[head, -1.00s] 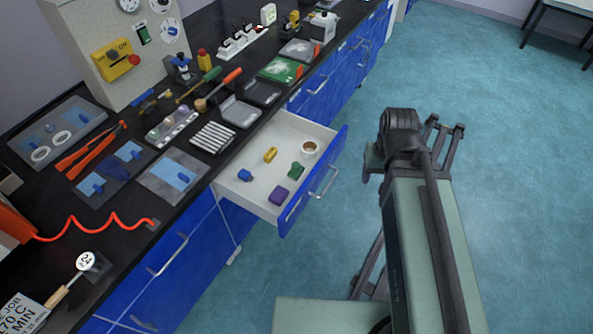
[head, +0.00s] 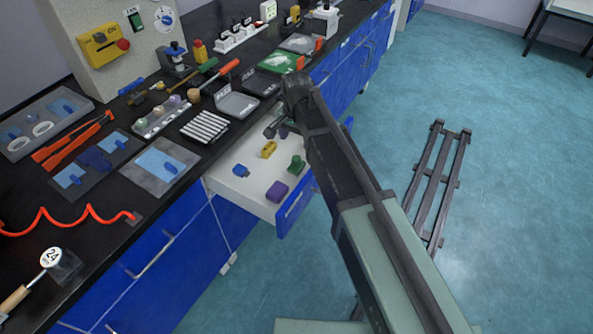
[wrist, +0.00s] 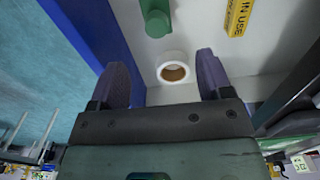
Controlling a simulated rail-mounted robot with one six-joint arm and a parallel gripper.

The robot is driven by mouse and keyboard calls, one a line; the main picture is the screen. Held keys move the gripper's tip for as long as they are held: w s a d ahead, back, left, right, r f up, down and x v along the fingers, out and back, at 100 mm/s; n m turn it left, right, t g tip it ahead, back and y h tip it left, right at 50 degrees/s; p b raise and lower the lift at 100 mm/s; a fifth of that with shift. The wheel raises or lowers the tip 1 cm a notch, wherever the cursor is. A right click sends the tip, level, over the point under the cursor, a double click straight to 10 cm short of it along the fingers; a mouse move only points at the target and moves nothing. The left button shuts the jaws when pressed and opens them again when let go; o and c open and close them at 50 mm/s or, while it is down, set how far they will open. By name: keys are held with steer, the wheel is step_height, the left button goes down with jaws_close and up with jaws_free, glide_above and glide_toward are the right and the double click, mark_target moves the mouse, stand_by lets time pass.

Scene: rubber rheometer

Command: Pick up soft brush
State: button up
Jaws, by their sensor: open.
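On the black bench in the head view, a handled tool with a wooden-looking end and an orange-red handle (head: 228,70) lies beside a green-handled tool (head: 197,79). A shorter yellowish tool (head: 150,92) lies to their left. I cannot tell which of these is the soft brush. My gripper (wrist: 162,62) is open and empty in the wrist view, its two dark fingers wide apart. In the head view it is mostly hidden by my arm, over the open drawer, apart from the bench tools. A white tape roll (wrist: 173,68) shows between the fingers, below them.
The open drawer (head: 225,187) holds a yellow block (head: 268,149), a blue item (head: 240,170), a green item (head: 296,164) and a purple block (head: 277,191). A metal-rod tray (head: 204,127) and grey box (head: 237,105) stand on the crowded bench.

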mark_target(297, 158)
step_height(297, 158, down, 6)
steer(key=b, duration=0.6)
steer(key=shift+r, duration=0.1)
steer(key=f+b, duration=0.5)
steer(key=shift+s+f, duration=0.2)
steer(key=shift+s, duration=0.05)
steer(key=shift+r, duration=0.2)
steer(key=c, duration=1)
steer(key=shift+c, duration=0.2)
step_height(297, 158, up, 20)
steer(key=p, duration=2)
